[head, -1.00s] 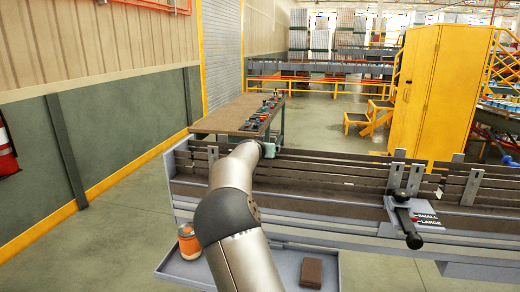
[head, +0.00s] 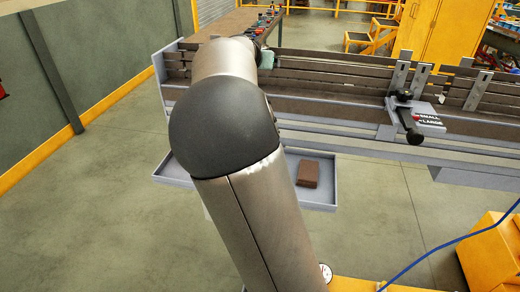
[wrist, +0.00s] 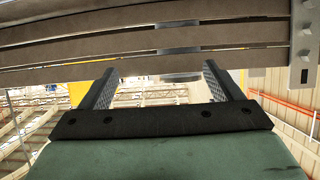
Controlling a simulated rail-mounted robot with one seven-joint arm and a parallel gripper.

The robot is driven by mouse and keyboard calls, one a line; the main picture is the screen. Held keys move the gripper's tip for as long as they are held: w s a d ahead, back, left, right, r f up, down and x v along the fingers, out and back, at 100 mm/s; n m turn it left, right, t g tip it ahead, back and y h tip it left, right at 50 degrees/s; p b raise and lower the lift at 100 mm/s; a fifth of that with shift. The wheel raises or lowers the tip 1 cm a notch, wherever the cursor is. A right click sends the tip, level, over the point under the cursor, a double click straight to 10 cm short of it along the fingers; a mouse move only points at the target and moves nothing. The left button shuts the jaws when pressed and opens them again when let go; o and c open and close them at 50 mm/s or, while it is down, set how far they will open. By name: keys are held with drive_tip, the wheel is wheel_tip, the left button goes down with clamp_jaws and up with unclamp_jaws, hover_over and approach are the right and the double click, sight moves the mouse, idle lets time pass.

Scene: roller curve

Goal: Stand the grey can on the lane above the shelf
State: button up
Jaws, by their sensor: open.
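A grey rounded piece, seemingly the grey can (wrist: 178,40), shows between the fingers, partly hidden by the rails. I cannot tell whether the fingers touch it. The can is not visible in the head view.
A brown block (head: 308,173) lies on the shelf. A clamp with a black knob (head: 414,137) and upright grey brackets (head: 420,78) stand along the lane to the right. A workbench with small items (head: 250,25) is behind the rails. A yellow cabinet (head: 432,35) stands beyond.

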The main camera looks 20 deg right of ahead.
drive_tip(key=s+a+f+g+y, duration=0.2)
drive_tip(key=s+f+g+y, duration=0.15)
drive_tip(key=s+f, duration=0.8)
drive_tip(key=s+a+f+n+g+y, duration=0.1)
drive_tip(key=s+a, duration=0.4)
drive_tip(key=s, duration=0.5)
drive_tip(key=s+a+f+n+g+y, duration=0.2)
drive_tip(key=s+a+f+n+g, duration=0.1)
drive_tip(key=s, duration=0.8)
drive_tip(key=s+a+f+n+g+y, duration=0.1)
drive_tip(key=s+a+f+n+g, duration=0.1)
drive_tip(key=s+a+f, duration=0.4)
drive_tip(key=s+a+n, duration=0.1)
drive_tip(key=s+a, duration=0.1)
drive_tip(key=s, duration=0.2)
drive_tip(key=shift+s+f+n, duration=0.2)
drive_tip(key=shift+n, duration=0.2)
wheel_tip(320, 180, down, 35)
drive_tip(key=g+b, duration=0.1)
drive_tip(key=b, duration=3.1)
drive_tip(key=shift+w+d, duration=0.15)
drive_tip(key=shift+d, duration=0.15)
drive_tip(key=shift+g, duration=0.25)
